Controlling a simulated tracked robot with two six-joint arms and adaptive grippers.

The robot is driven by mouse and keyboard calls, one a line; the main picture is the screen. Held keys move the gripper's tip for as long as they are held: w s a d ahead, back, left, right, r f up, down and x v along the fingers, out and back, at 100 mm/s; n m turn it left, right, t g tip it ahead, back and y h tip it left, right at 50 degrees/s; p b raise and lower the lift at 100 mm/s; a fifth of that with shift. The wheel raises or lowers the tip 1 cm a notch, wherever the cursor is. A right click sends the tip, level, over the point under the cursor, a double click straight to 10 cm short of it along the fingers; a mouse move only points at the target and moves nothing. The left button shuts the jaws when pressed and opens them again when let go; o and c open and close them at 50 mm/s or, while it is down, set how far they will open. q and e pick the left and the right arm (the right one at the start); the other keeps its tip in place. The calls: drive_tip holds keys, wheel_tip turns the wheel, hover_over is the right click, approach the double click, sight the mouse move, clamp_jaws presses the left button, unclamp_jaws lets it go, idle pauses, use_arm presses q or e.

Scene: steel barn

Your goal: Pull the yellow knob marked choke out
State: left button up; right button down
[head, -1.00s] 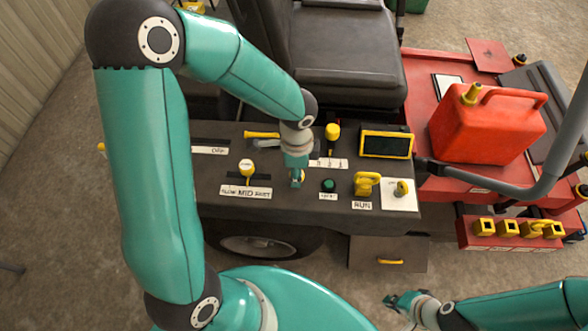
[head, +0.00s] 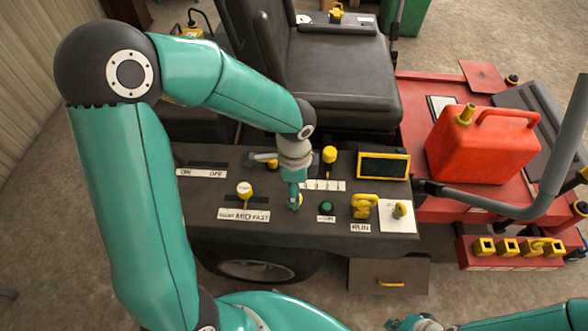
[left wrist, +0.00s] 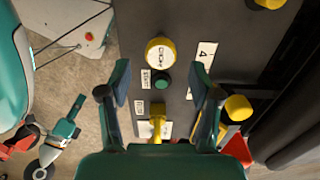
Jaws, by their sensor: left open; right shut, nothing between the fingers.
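The yellow choke knob (left wrist: 161,53) shows in the left wrist view, round, with a pale lettered face. It lies just beyond my open left gripper (left wrist: 160,72), between the lines of its two fingers, and neither finger visibly touches it. In the head view my left gripper (head: 295,198) points down over the dark control panel (head: 330,232) and hides most of the knob. My right gripper (head: 405,323) is at the bottom edge of the head view, shut and empty, away from the panel.
Beside the choke are a green button (head: 326,208), a yellow key-like switch (head: 363,205), a yellow-topped lever (head: 329,157) and a throttle lever (head: 244,189). A yellow-framed screen (head: 383,166) is behind. A red fuel can (head: 480,150) stands at right.

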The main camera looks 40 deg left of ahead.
use_arm(q)
wheel_tip(320, 180, up, 9)
drive_tip(key=shift+f, duration=0.2)
drive_tip(key=shift+s, duration=0.1)
idle(0.5)
